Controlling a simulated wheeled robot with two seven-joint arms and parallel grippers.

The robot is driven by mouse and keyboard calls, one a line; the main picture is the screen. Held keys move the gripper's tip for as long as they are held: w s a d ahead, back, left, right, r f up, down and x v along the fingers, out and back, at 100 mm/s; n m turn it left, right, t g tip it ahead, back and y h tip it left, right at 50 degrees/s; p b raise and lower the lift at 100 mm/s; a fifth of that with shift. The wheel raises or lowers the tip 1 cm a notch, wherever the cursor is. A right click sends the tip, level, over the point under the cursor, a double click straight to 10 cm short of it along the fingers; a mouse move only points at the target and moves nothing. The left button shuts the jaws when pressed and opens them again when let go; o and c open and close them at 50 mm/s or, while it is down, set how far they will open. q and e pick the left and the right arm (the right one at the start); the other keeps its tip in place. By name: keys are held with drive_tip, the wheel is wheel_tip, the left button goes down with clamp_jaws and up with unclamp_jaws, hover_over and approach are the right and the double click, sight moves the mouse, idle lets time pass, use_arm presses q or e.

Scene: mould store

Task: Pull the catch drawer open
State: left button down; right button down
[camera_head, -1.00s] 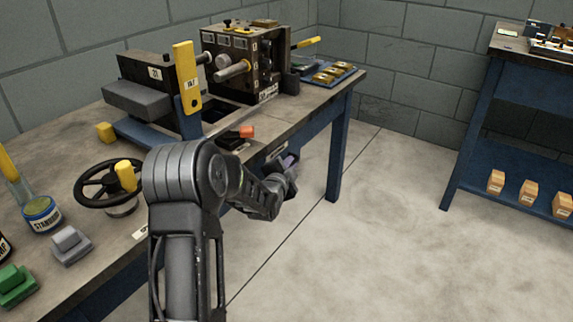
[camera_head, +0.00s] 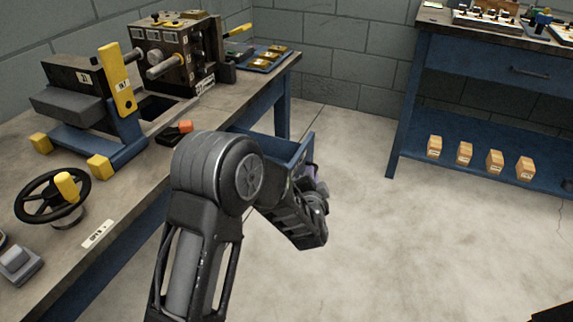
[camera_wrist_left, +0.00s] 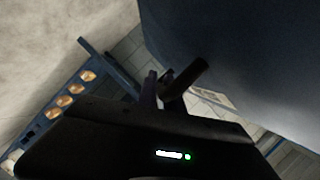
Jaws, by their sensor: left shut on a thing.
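The blue catch drawer (camera_head: 298,150) sticks out from under the bench in the head view, with its rim and part of its inside showing. My left gripper (camera_head: 317,190) is at the drawer's outer front, partly hidden behind my own wrist. In the left wrist view, the fingers of my left gripper (camera_wrist_left: 160,88) are shut on the dark bar handle (camera_wrist_left: 188,80), beside the large blue drawer front (camera_wrist_left: 245,50). The head view does not show the handle clearly. My right gripper is not in view.
The bench (camera_head: 130,215) carries a moulding machine (camera_head: 175,55), a yellow lever (camera_head: 117,80), a black handwheel (camera_head: 50,195) and an orange-tipped tool (camera_head: 175,132). A second blue bench (camera_head: 480,80) stands at the right with several small blocks on its shelf. The floor between is clear.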

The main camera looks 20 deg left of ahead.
use_arm(q)
drive_tip(key=d, duration=0.5)
drive_tip(key=shift+d+p, duration=0.35)
drive_tip(key=shift+p, duration=0.05)
drive_tip(key=c, duration=1.8)
unclamp_jaws()
drive_tip(key=shift+w, duration=0.1)
drive_tip(key=shift+o, duration=0.2)
drive_tip(key=p+v, duration=0.1)
drive_tip(key=v, duration=0.7)
drive_tip(key=shift+p, duration=0.3)
drive_tip(key=shift+a+f, duration=0.1)
